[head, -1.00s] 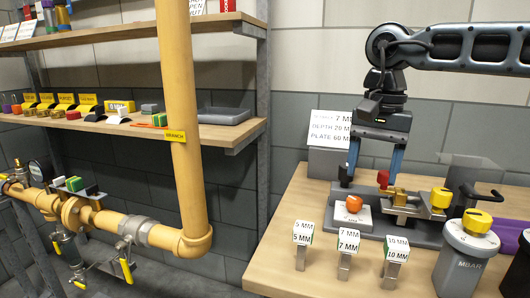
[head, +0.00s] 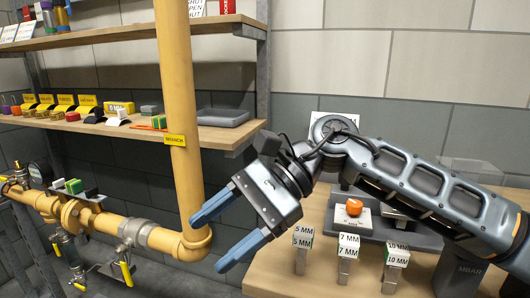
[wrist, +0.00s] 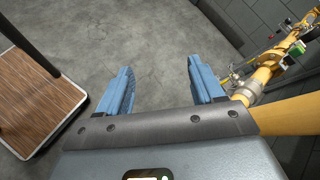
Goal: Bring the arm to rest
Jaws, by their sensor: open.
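My gripper (head: 222,232) shows in the head view in front of the lower end of the yellow pipe (head: 178,130), left of the bench (head: 262,275). Its two blue fingers are spread apart with nothing between them. In the wrist view my gripper (wrist: 160,88) is open and empty above the grey floor (wrist: 150,40). My arm stretches across the bench from the right and hides much of the equipment there. I cannot tell from the head view whether the fingers touch the pipe.
Size cards (head: 348,245) stand at the bench's front. An orange knob (head: 354,207) sits behind them. A shelf (head: 215,133) with a grey tray (head: 223,117) is behind the pipe. Valves (head: 75,212) line the pipework at left. A wooden-topped surface (wrist: 30,95) is left in the wrist view.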

